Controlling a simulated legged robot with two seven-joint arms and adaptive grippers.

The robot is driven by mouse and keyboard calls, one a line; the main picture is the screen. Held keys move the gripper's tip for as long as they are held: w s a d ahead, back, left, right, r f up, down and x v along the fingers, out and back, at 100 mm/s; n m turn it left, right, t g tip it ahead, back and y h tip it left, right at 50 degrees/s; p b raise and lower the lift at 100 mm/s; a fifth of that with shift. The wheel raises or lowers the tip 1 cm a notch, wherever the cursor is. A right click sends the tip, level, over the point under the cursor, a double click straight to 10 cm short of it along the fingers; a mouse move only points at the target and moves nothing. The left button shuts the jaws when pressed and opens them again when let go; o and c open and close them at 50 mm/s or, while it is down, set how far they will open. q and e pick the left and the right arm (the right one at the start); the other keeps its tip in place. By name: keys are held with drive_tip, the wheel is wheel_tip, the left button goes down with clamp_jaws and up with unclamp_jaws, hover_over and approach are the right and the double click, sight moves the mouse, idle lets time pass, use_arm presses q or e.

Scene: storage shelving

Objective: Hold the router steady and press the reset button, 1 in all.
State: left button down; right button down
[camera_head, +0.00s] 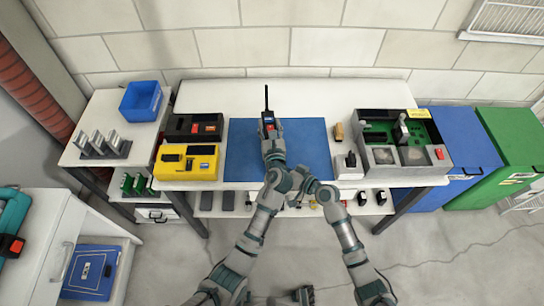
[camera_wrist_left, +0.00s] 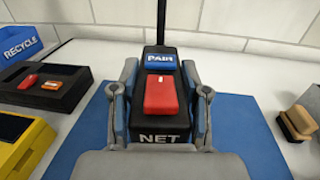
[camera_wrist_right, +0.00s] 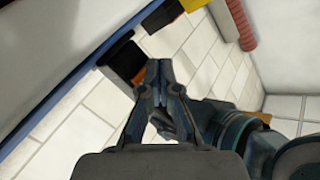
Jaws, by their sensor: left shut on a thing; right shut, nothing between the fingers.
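The router is a black box marked NET with a tall antenna. It stands upright on the blue mat (camera_head: 305,150) in the head view (camera_head: 267,122). In the left wrist view the router (camera_wrist_left: 160,134) shows a large red button (camera_wrist_left: 160,95) and a blue part labelled PAIR (camera_wrist_left: 160,61) behind it. My left gripper (camera_head: 270,138) is shut on the router, with one finger on each side. My right gripper (camera_wrist_right: 158,68) is shut and empty, apart from the router. In the head view the right gripper is near my left wrist, partly hard to make out.
A yellow case (camera_head: 186,162) and a black case (camera_head: 193,127) stand left of the mat. An open grey case with green inside (camera_head: 403,140) stands right. A blue recycle bin (camera_head: 141,101) is on the left side table. The mat's right half is clear.

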drive_tip(key=shift+s, duration=0.15)
drive_tip(key=shift+s+d, duration=0.15)
drive_tip(key=shift+s, duration=1.1)
drive_tip(key=shift+s+d, duration=0.15)
drive_tip(key=shift+s, duration=1.1)
use_arm(q)
drive_tip(key=shift+c, duration=2.4)
unclamp_jaws()
